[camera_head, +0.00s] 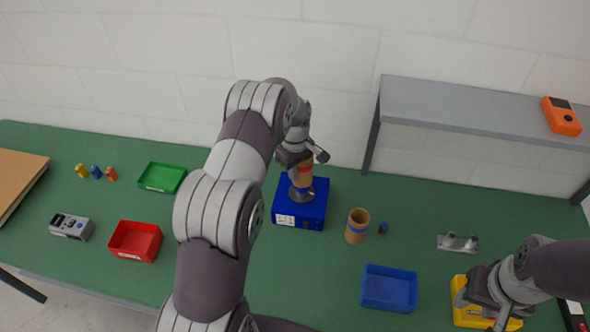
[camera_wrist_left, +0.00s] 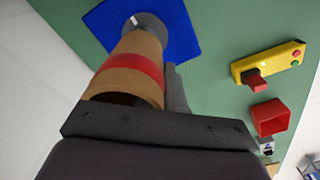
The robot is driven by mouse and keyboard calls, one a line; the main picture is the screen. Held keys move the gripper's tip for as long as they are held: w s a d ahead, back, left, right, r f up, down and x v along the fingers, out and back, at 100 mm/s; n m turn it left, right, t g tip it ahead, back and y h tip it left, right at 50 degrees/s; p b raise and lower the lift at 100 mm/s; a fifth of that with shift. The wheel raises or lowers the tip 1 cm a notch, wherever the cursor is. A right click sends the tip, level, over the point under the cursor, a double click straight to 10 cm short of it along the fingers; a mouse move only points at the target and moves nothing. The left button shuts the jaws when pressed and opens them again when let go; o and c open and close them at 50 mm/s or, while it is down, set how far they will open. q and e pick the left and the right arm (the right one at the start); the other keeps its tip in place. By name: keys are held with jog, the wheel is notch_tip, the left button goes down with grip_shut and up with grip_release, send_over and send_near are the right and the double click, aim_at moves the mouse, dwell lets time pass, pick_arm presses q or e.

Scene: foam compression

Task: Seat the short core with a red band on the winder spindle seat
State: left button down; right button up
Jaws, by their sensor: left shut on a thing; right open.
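The short brown core with a red band (camera_head: 303,176) is upright in my left gripper (camera_head: 306,162), over the winder's blue base (camera_head: 314,216). In the left wrist view the core (camera_wrist_left: 124,82) shows its red band and open near end. Its far end meets the grey round spindle seat (camera_wrist_left: 146,21) on the blue base; I cannot tell whether it is fully down. The seat (camera_head: 302,194) also shows just under the core in the head view. My left gripper is shut on the core.
A blue bin (camera_head: 389,288) lies in front. A yellow button box (camera_wrist_left: 268,62) shows in the wrist view. A grey shelf (camera_head: 450,105) stands at back right.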

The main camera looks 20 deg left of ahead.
pick_arm(q)
jog(key=shift+f+b, duration=0.55)
jog(key=shift+f, duration=0.25)
jog(key=c, duration=1.2)
grip_release()
jog(key=shift+w+r+b, duration=0.1)
jog(key=shift+r+b, duration=0.3)
jog(key=shift+r, duration=0.1)
notch_tip(320, 180, up, 6)
jog(key=shift+f+b, duration=0.1)
jog(key=shift+b, duration=0.75)
notch_tip(320, 180, up, 5)
jog(key=p, duration=0.3)
jog(key=shift+r+p, duration=0.55)
jog(key=shift+p, duration=0.15)
jog(key=shift+f, duration=0.1)
